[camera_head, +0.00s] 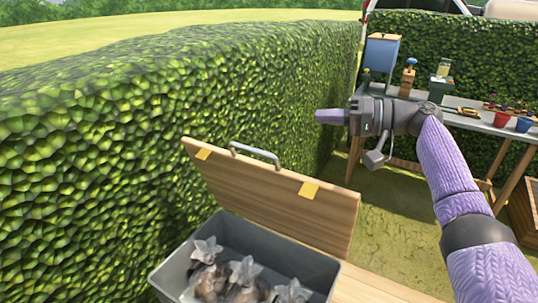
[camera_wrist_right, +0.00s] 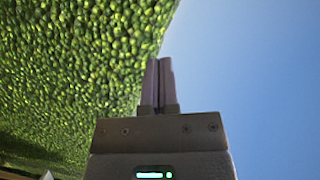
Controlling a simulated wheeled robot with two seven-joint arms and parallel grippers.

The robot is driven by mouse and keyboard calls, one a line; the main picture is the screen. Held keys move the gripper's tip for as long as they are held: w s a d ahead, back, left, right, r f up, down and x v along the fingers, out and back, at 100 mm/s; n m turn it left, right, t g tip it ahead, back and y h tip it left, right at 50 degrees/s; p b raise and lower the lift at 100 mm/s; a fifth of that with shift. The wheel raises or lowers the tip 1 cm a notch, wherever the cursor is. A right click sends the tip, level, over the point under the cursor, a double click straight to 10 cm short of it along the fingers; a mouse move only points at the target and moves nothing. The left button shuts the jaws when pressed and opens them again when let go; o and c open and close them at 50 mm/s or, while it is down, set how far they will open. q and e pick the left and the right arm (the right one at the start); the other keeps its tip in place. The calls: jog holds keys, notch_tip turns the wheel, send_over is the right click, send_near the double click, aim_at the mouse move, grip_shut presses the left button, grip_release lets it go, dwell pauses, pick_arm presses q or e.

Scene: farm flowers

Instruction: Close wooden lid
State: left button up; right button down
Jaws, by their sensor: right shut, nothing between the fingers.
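The wooden lid (camera_head: 275,195) stands open in the head view, leaning up and back from the grey box (camera_head: 245,243). It has a metal handle (camera_head: 255,152) on its top edge and two yellow tabs. My right gripper (camera_head: 320,116) is above and to the right of the lid, apart from it, pointing left in front of the hedge. Its fingers are shut and empty, and they show together in the right wrist view (camera_wrist_right: 158,82) against hedge and sky. The left gripper is not in view.
Several plastic-wrapped items (camera_head: 243,270) lie in the open box. A tall hedge (camera_head: 150,120) stands directly behind the lid. A worktable (camera_head: 470,122) with pots and tools is at the back right. Grass lies between the box and that table.

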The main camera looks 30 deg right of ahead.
notch_tip(320, 180, down, 3)
jog(key=b, duration=0.2)
jog(key=p, duration=0.2)
send_over(268, 164)
jog(key=w+d, duration=0.2)
jog(key=d, duration=0.1)
jog(key=a+f, duration=0.1)
jog(key=s+a+f, duration=0.1)
jog(key=shift+s+a+f, duration=0.1)
jog(key=shift+s+f, duration=0.05)
jog(key=shift+f, duration=0.2)
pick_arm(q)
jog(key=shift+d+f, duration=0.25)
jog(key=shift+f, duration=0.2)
pick_arm(e)
jog(key=shift+s+a+f, duration=0.1)
jog(key=shift+a+f, duration=0.1)
jog(key=shift+a, duration=0.05)
